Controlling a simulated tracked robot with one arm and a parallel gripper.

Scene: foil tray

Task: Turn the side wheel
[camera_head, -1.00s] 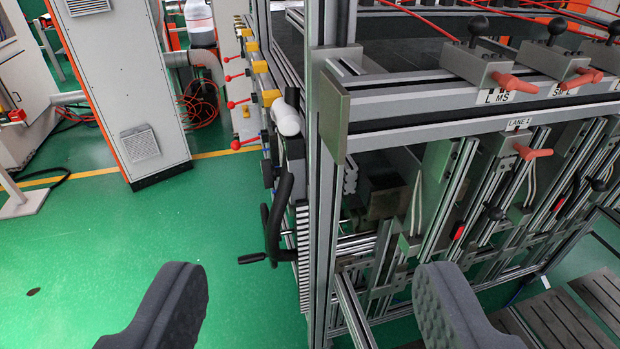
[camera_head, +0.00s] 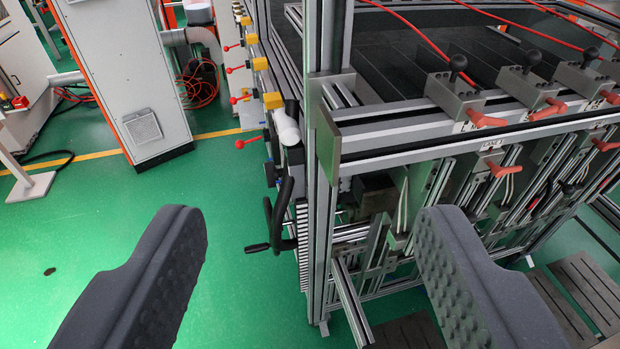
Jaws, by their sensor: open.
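The side wheel (camera_head: 270,212) is a black handwheel seen nearly edge-on at the left side of the metal machine frame. Its small crank handle (camera_head: 257,247) sticks out to the left at the lower end. My gripper (camera_head: 310,228) shows as two dark grey padded fingers, spread wide apart with nothing between them. The wheel lies beyond the fingers, in the gap between them, left of its middle. Neither finger touches it. Part of the wheel's rim is hidden by its angle to the camera.
The machine frame's corner post (camera_head: 322,190) stands right beside the wheel. Red-knobbed levers (camera_head: 239,98) stick out along the frame's left side. A grey cabinet (camera_head: 125,80) stands at back left.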

